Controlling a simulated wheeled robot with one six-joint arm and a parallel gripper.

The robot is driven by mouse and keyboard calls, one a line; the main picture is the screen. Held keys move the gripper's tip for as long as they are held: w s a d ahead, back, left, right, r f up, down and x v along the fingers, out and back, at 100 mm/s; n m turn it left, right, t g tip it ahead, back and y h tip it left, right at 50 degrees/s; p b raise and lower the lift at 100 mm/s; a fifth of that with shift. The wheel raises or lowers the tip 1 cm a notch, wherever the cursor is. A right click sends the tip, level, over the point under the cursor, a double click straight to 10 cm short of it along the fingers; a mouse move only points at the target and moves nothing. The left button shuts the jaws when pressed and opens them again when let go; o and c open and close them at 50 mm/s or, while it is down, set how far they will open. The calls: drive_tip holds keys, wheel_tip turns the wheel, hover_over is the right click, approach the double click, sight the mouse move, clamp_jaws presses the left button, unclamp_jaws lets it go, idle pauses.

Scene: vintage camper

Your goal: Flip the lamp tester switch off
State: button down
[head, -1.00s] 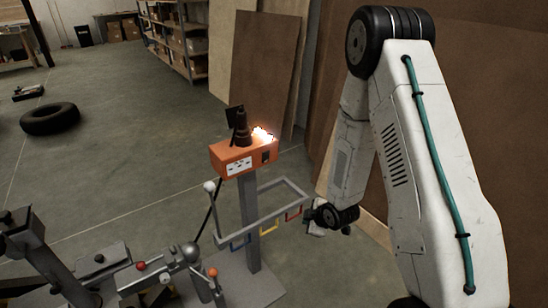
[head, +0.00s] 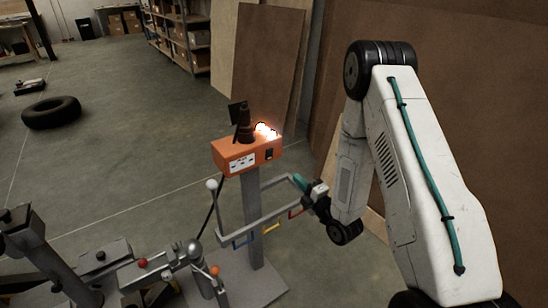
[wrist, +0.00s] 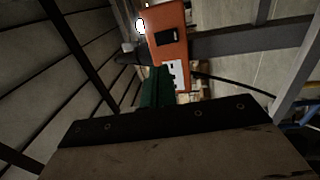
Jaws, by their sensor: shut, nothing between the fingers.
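The lamp tester is an orange box (head: 240,157) on a grey post, with a glowing lamp (head: 266,131) on its top. A black switch (head: 269,154) sits on its right-hand face; whether it is tipped on or off is too small to tell. The box (wrist: 172,14) also shows in the wrist view, with the dark switch plate (wrist: 167,36) and white sockets (wrist: 175,75). My gripper (head: 299,182) has teal fingers, shut and empty, below and right of the box and apart from it. Its fingers (wrist: 157,88) point toward the box in the wrist view.
A grey rail frame (head: 262,228) with coloured hooks surrounds the post below the box, close under my gripper. Grey machinery (head: 150,268) stands at the lower left. Brown boards (head: 270,70) lean behind. A tyre (head: 51,112) lies on the open floor.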

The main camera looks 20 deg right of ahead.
sight(270, 151)
drive_tip(key=x, duration=1.4)
drive_tip(key=shift+a, duration=0.1)
